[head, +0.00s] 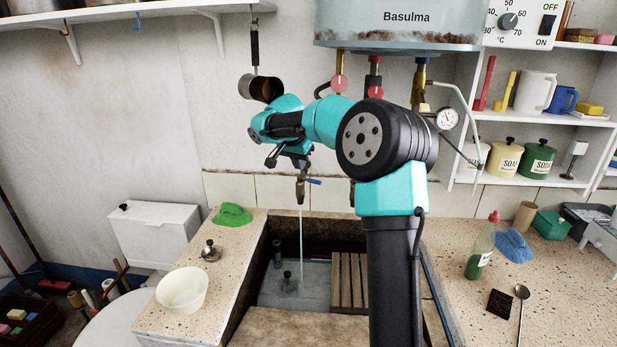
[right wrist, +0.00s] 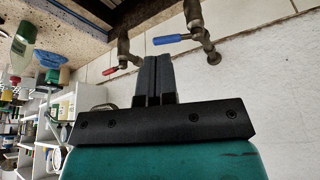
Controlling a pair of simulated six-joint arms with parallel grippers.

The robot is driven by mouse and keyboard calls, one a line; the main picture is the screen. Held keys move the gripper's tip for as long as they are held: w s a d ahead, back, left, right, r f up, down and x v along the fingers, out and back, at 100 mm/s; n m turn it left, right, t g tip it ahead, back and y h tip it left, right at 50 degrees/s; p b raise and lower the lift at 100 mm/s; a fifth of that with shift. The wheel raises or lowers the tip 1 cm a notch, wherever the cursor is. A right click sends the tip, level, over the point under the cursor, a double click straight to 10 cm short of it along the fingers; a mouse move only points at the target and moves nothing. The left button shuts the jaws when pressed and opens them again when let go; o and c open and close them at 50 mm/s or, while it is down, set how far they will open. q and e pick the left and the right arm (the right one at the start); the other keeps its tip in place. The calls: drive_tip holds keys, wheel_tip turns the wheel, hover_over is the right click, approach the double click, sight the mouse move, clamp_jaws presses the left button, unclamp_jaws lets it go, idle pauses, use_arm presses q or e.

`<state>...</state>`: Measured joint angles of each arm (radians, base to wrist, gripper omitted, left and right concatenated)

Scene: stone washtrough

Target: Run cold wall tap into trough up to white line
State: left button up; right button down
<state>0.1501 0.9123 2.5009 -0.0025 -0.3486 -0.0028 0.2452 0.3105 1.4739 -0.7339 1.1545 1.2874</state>
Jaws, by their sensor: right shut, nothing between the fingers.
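The cold wall tap, with its blue lever (head: 313,181), is on the wall above the trough (head: 240,292). A thin stream of water (head: 301,235) falls from it into the trough. The trough floor looks blue-grey and wet; I cannot tell the water's depth, and I cannot make out a white line. My right gripper (head: 296,158) is shut and empty, close to the tap. In the right wrist view its shut fingers (right wrist: 158,80) are beside the blue lever (right wrist: 170,40); I cannot tell whether they touch. My left gripper is not in view.
A red-levered tap (right wrist: 110,71) is beside the cold one. A black-knobbed plug (head: 288,281) and a slatted wooden rack (head: 350,284) are inside the trough. A white bowl (head: 182,290) and green cloth (head: 232,214) lie on the left ledge. My right arm hides the trough's right part.

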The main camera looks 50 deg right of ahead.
sight(311, 179)
drive_tip(key=x, duration=0.3)
drive_tip(key=d+x, duration=0.1)
drive_tip(key=x, duration=0.3)
drive_tip(key=d+r+x, duration=0.1)
drive_tip(key=x, duration=0.3)
drive_tip(key=shift+w+d, duration=0.45)
drive_tip(key=shift+d, duration=0.35)
